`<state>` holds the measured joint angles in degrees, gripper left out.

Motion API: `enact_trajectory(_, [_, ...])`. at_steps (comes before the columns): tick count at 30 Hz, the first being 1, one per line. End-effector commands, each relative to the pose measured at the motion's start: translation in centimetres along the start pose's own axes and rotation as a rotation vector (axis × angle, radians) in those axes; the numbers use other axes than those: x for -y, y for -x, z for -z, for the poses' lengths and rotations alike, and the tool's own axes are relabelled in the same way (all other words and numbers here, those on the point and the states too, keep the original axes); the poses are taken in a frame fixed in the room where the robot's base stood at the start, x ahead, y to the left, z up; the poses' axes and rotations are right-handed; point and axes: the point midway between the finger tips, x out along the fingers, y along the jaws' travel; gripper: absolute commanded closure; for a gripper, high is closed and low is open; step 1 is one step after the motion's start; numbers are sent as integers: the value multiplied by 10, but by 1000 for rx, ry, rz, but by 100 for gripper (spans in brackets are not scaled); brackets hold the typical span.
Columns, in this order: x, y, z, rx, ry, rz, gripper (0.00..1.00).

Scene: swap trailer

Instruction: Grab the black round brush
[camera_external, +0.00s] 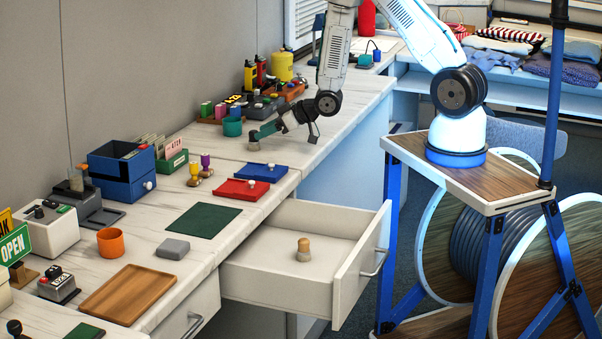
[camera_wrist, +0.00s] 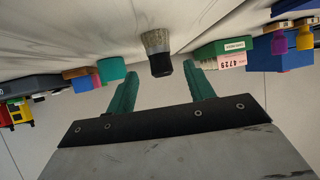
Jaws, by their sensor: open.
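The black round brush (camera_wrist: 158,60) shows in the wrist view, with a black handle and a tuft of grey-brown bristles. It appears upside down there, on the pale marble counter. My gripper (camera_wrist: 160,72) is open, with one green finger on each side of the brush's line and the brush just beyond the fingertips. No contact shows. In the external view, my gripper (camera_external: 262,136) is low over the counter beside the wall, and I cannot make out the brush clearly near its tip.
A teal cup (camera_external: 232,127) and several coloured boxes stand near my gripper. A green card box (camera_external: 172,162), blue box (camera_external: 122,172), red tray (camera_external: 241,189) and blue tray (camera_external: 262,173) are nearby. An open drawer (camera_external: 290,283) holds a wooden-handled item (camera_external: 303,250).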

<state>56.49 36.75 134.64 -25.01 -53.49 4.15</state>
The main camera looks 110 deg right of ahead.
Motion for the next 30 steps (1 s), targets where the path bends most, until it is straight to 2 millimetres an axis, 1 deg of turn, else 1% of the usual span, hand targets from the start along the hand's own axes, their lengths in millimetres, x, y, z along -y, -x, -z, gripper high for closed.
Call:
enact_trajectory(3, [2, -20, 0, 1, 0, 1, 47])
enact_trajectory(7, [2, -37, 1, 0, 1, 0, 47])
enact_trajectory(11, [1, -43, 0, 1, 0, -1, 47])
enact_trajectory(16, [1, -43, 1, 1, 0, -1, 47])
enact_trajectory(17, [1, -43, 1, 1, 0, -1, 50])
enact_trajectory(18, [1, -43, 1, 1, 0, -1, 61])
enact_trajectory(20, [1, -43, 1, 1, 0, -1, 78])
enact_trajectory(21, [1, -43, 1, 1, 0, -1, 89])
enact_trajectory(22, [1, -43, 1, 1, 0, -1, 95])
enact_trajectory(30, [1, -43, 1, 0, 0, -1, 95])
